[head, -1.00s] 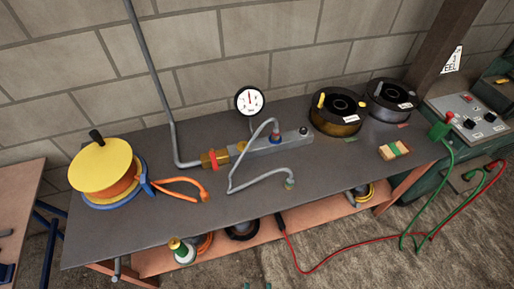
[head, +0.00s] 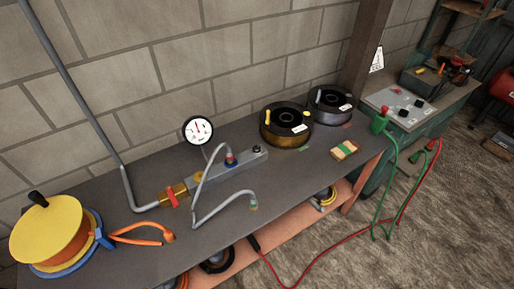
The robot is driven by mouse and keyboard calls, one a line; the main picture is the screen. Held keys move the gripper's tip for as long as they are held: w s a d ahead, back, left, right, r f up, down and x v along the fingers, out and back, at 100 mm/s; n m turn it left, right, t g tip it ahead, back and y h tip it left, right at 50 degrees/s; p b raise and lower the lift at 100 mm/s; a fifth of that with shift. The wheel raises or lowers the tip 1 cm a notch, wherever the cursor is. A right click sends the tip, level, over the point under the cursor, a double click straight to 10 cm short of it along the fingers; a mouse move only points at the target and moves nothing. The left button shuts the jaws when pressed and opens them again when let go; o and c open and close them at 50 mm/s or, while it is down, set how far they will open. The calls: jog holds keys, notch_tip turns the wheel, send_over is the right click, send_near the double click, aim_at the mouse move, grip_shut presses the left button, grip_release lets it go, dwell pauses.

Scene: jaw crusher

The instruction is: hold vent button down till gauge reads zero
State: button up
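The gauge (head: 198,130) has a round white face and a black rim. It stands above the back of a grey manifold block (head: 213,171) on the bench. A short red needle points roughly upward; the scale is too small to read. A small dark button (head: 257,149) sits on top of the block's right end; it looks like the vent button, but I cannot read a label. A brass valve with a red handle (head: 172,199) is at the block's left end, joined to a grey pipe. A grey hose runs from a red and blue coupling (head: 231,160). My gripper is not in view.
The dark bench top (head: 111,188) holds a yellow and orange hose reel (head: 48,232) at left, two dark round spools (head: 286,125) (head: 329,105) and a small striped block (head: 344,150). A green cabinet with a control panel (head: 399,105) stands right, with red and green cables.

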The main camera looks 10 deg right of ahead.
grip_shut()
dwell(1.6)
